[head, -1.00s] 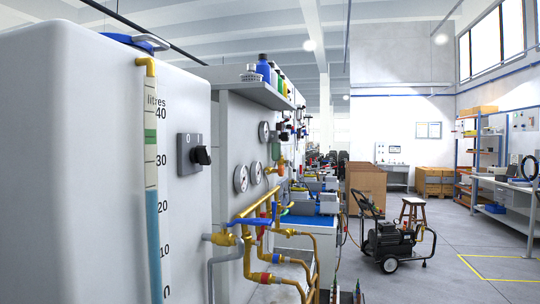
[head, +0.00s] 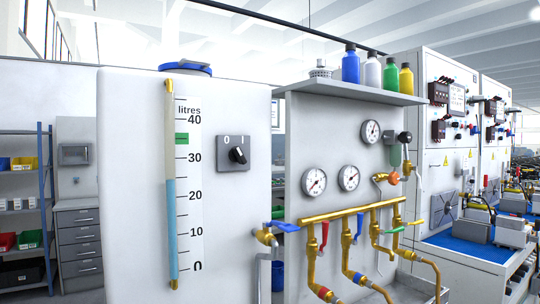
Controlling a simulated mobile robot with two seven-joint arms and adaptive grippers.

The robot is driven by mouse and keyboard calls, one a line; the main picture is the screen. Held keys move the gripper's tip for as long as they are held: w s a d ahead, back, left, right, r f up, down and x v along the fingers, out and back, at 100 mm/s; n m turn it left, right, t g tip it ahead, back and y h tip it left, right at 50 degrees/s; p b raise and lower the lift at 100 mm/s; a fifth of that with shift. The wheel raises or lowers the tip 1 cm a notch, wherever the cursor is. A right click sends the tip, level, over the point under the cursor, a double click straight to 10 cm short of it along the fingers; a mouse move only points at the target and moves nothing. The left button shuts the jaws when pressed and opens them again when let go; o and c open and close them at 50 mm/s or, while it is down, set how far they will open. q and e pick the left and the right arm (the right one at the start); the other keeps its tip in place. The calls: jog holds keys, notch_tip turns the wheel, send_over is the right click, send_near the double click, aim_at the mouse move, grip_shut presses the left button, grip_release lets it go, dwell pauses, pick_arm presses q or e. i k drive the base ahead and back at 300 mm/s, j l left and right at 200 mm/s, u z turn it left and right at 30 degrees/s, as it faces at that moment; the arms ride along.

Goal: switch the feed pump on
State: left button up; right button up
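A grey switch plate (head: 233,150) marked 0 and I is on the front of the white tank (head: 135,190), right of its level gauge. Its black rotary knob (head: 238,156) is turned at a slant; I cannot tell for sure which mark it points to. The tank gauge (head: 171,225) shows blue liquid to between 20 and 30 litres, with a green band (head: 181,139) between 30 and 40. Neither of my grippers is in view.
Right of the tank, a panel carries dial gauges (head: 315,182), a brass manifold (head: 350,211) with coloured valve levers, and a shelf (head: 350,92) with several bottles. Brass pipes stick out low in front. Shelving (head: 45,200) and drawers (head: 80,248) stand at left.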

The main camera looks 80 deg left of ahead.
aim_at(235, 154)
jog(key=i+u, duration=0.25)
jog(key=u, duration=0.25)
jog(key=i+u, duration=0.25)
jog(key=u, duration=0.2)
jog(key=i+l+u, duration=0.15)
jog(key=u, duration=0.35)
jog(key=i+l+u, duration=0.25)
jog(key=u, duration=0.25)
jog(key=i, duration=0.1)
